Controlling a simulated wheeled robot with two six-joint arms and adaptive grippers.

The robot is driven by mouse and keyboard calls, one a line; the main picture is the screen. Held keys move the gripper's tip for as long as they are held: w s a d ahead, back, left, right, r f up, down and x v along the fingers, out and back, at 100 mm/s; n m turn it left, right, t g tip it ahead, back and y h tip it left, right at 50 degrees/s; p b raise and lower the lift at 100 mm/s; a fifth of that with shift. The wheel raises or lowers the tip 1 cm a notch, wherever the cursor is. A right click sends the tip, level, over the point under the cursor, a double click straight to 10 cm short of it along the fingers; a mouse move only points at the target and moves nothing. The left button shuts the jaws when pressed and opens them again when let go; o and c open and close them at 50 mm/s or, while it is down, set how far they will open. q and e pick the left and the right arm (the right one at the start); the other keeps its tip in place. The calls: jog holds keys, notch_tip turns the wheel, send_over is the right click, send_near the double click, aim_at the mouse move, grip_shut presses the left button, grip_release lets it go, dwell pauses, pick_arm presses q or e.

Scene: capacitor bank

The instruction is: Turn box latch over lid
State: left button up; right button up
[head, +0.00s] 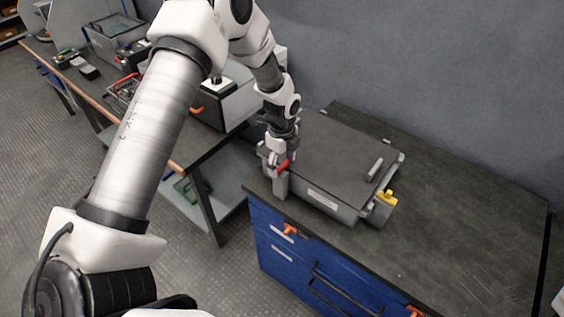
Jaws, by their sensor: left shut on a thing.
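The grey box (322,200) stands on the dark top of the blue cabinet, with its flat dark lid (335,152) down. A red latch (282,168) is at the box's near left corner. My left gripper (277,163) points down at that corner and is shut on the red latch; its fingers partly hide the latch. A yellow latch (387,197) is at the box's right front corner, with nothing touching it. A grey handle (375,168) lies on the lid near its right edge. My right gripper is not in view.
The blue cabinet (275,243) has orange catches (290,229) on its front. Its dark top (450,230) is clear to the right of the box. A workbench (185,160) at the left holds a light box (222,100) and other equipment. A wall stands behind.

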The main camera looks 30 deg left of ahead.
aim_at(282, 166)
pick_arm(q)
jog(key=o, duration=1.1)
jog(key=shift+o, duration=0.2)
notch_tip(282, 166, up, 12)
